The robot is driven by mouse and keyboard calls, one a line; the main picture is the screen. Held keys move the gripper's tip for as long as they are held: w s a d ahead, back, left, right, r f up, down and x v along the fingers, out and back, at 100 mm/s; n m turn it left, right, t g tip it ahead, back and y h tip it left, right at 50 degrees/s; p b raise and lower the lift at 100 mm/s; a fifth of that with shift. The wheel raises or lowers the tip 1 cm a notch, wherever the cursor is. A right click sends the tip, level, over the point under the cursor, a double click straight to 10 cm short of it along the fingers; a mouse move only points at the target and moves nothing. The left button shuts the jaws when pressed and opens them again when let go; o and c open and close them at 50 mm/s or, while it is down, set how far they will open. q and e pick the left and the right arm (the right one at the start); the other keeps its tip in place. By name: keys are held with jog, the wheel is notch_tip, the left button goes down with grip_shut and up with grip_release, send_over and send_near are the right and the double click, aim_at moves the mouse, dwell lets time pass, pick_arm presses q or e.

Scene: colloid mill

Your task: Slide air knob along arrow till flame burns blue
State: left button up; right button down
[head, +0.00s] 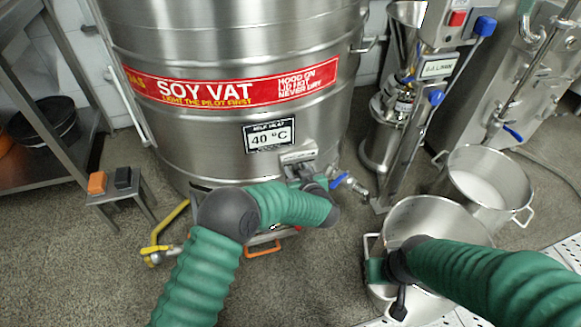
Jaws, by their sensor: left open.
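The steel soy vat (200,125) stands upright at the back, with a red "SOY VAT" band and a 40 °C readout (269,135). Its burner area is low at the front, mostly behind my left arm. An orange handle (263,249) shows under it. I cannot make out the air knob, its arrow or a flame. My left gripper (306,177) is open, small and partly hidden by its own wrist, close to the vat's lower front; contact cannot be told. My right gripper (398,302) hangs at the near pot, its fingers unclear.
A yellow gas pipe (165,232) runs at the vat's left foot. A small stand (122,186) holds an orange and a black block. A blue-handled tap (340,180) juts right. Steel pots (425,214) and the mill (384,130) stand right. Floor is clear front left.

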pick_arm(q)
jog(key=shift+d+r, duration=0.1)
jog(key=shift+d, duration=0.2)
jog(key=shift+c, duration=0.3)
jog(key=shift+a, duration=0.15)
grip_shut()
dwell(0.7)
